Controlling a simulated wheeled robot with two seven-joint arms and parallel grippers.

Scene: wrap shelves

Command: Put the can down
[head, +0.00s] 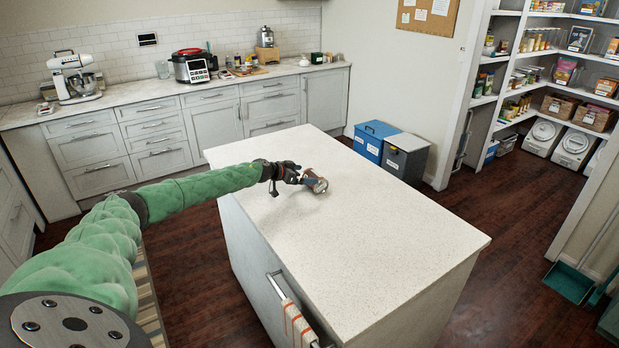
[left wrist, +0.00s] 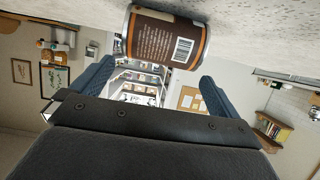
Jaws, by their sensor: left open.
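A brown can with an orange band and a barcode label (left wrist: 165,40) shows at the top of the left wrist view, against the pale countertop. In the head view the can (head: 315,181) is on the white island top (head: 370,220) and looks to be lying on its side. My left gripper (head: 297,174) is just left of the can, low over the island. Its two blue fingers (left wrist: 155,88) are spread wide, with the can in front of their tips and no clear grip on it. Whether a fingertip touches the can I cannot tell. My right gripper is not in view.
The island top is otherwise bare, with wide free room toward its near and right side. A towel (head: 299,325) hangs on its front rail. Blue and grey bins (head: 406,155) stand behind it. A back counter (head: 130,97) holds a mixer (head: 75,78) and cooker (head: 194,67).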

